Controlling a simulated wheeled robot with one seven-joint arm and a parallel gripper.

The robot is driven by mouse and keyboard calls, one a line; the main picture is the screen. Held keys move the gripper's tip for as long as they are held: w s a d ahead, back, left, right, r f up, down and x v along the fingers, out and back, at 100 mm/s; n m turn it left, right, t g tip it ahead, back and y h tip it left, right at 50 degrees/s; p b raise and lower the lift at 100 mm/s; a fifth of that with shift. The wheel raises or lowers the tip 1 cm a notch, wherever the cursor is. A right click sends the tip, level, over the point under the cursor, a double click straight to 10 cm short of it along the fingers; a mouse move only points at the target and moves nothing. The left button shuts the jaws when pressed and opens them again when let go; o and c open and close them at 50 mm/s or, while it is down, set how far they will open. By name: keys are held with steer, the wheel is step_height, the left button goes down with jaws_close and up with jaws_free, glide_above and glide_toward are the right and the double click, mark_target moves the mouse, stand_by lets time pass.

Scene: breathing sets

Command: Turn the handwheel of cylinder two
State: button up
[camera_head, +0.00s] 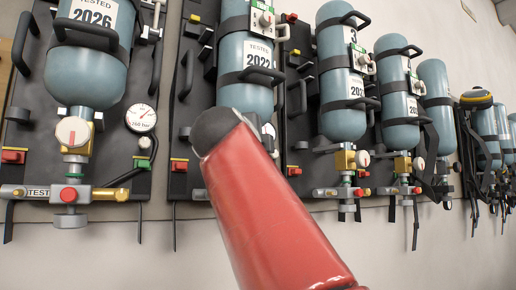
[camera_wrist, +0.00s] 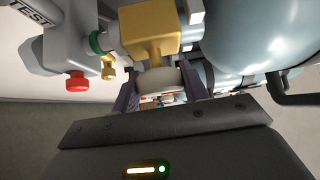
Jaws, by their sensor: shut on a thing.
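The second cylinder (camera_head: 244,72) from the left is blue-grey, labelled 2022, and hangs on a black backplate. My red arm covers its lower end, so its valve and my gripper are hidden in the head view. In the wrist view my gripper (camera_wrist: 161,92) is shut on a pale round handwheel (camera_wrist: 160,78), with a finger on each side. The handwheel sits against a yellow valve block (camera_wrist: 151,30). The blue-grey cylinder body (camera_wrist: 240,35) is at the upper right there. The wheel's far side and any mark on it are hidden.
In the wrist view, a grey fitting with a red knob (camera_wrist: 76,82) and green ring (camera_wrist: 99,43) is close on the left. A black bar handle (camera_wrist: 290,97) is at right. The head view shows the 2026 cylinder (camera_head: 88,75) with its gauge (camera_head: 141,118), and several cylinders farther right.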

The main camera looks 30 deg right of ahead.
steer(key=shift+r+m+g+y, duration=0.1)
steer(key=shift+m+g+y, duration=0.45)
steer(key=shift+m, duration=0.25)
steer(key=o, duration=1)
steer(key=v, duration=0.7)
steer(key=shift+s+a, duration=0.25)
steer(key=shift+s, duration=0.05)
